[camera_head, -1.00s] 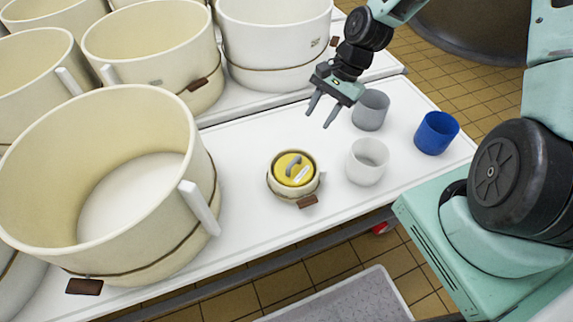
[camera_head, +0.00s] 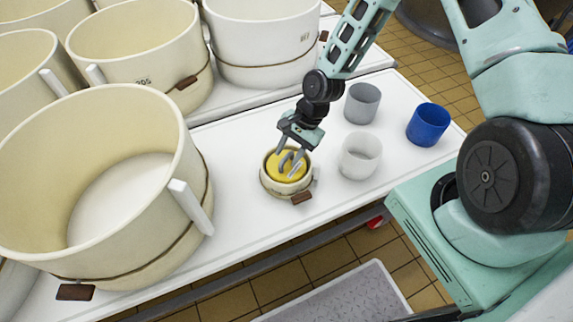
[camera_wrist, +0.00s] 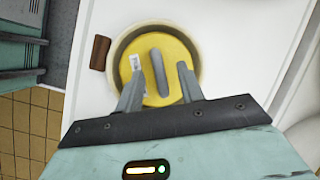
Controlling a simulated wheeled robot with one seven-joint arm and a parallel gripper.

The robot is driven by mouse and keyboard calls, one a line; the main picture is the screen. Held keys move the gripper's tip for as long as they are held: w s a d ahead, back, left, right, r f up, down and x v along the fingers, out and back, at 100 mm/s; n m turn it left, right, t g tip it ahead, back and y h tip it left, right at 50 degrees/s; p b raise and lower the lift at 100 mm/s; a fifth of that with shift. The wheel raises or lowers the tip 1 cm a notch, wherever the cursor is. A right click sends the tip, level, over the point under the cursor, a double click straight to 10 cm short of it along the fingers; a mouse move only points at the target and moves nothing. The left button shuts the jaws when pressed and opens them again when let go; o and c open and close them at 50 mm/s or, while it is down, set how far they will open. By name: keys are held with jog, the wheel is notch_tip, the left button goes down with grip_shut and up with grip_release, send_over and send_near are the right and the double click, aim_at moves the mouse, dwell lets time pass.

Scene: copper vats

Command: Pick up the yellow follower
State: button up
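The yellow follower (camera_head: 284,168) is a round yellow disc with a grey handle, sitting inside a small cream mould (camera_head: 269,186) on the white table. It also shows in the wrist view (camera_wrist: 172,62), with a white label on its left part. My gripper (camera_head: 290,161) is right above the follower. In the wrist view my gripper (camera_wrist: 159,82) is open, with one finger on each side of the grey handle (camera_wrist: 159,72) and a gap on both sides. I cannot tell whether the fingertips touch the disc.
A white cup (camera_head: 360,156), a grey cup (camera_head: 362,103) and a blue cup (camera_head: 429,125) stand to the right of the mould. A large cream mould (camera_head: 180,150) stands to the left. Several more fill the back left. The table's front edge is close.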

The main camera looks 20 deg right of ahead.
jog(key=shift+a+f, duration=0.2)
jog(key=shift+f, duration=0.2)
jog(key=shift+c, duration=0.4)
grip_shut()
